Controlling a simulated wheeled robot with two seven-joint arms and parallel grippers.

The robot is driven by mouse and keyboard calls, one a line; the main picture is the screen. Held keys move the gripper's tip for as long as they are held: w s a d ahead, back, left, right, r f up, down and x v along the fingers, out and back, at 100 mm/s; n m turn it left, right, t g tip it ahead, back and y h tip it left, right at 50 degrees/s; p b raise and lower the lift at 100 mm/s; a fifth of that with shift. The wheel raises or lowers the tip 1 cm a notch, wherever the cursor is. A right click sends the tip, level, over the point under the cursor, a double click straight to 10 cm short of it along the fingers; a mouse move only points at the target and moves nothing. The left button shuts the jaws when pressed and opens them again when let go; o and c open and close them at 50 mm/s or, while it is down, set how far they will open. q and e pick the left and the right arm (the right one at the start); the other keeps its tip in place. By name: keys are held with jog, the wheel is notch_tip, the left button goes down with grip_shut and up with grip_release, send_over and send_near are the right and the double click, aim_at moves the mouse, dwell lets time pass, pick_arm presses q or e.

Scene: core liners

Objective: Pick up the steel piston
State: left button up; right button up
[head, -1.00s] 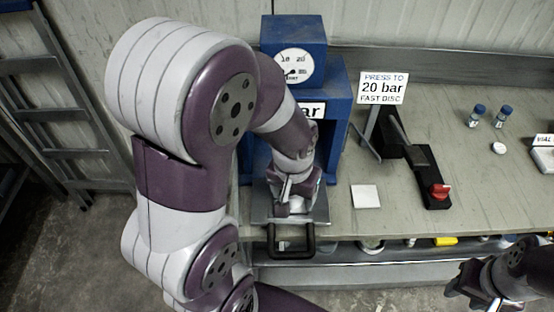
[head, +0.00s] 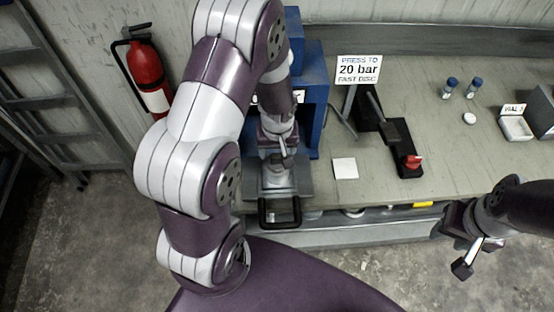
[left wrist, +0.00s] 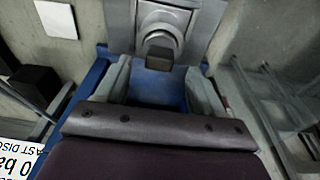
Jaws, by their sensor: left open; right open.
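A round, stepped grey metal piece, which looks like the steel piston (left wrist: 160,42), shows in the left wrist view on a grey metal plate, just beyond my fingertips. My left gripper (left wrist: 160,82) is open, with one finger at each side and nothing gripped between them. In the head view my left gripper (head: 277,150) is low in front of the blue press (head: 313,95), above the plate with a black handle (head: 280,211); my arm and gripper hide much there. My right gripper (head: 460,245) is open and empty, in front of the bench at the right.
The grey bench (head: 440,140) holds a 20 bar sign (head: 358,70), a black tool with a red knob (head: 411,162), a white square (head: 345,168), two blue-capped vials (head: 461,87) and a white vial tray (head: 517,127). A fire extinguisher (head: 146,72) and ladder (head: 50,90) are left.

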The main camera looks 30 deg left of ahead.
aim_at(277, 162)
pick_arm(q)
jog(key=shift+w+a+f, duration=0.1)
jog(key=shift+w+f, duration=0.05)
jog(key=shift+f, duration=0.6)
jog(key=shift+w+f, duration=0.15)
jog(key=shift+f, duration=0.55)
jog(key=shift+s+r, duration=0.1)
jog(key=c, duration=1.2)
grip_shut()
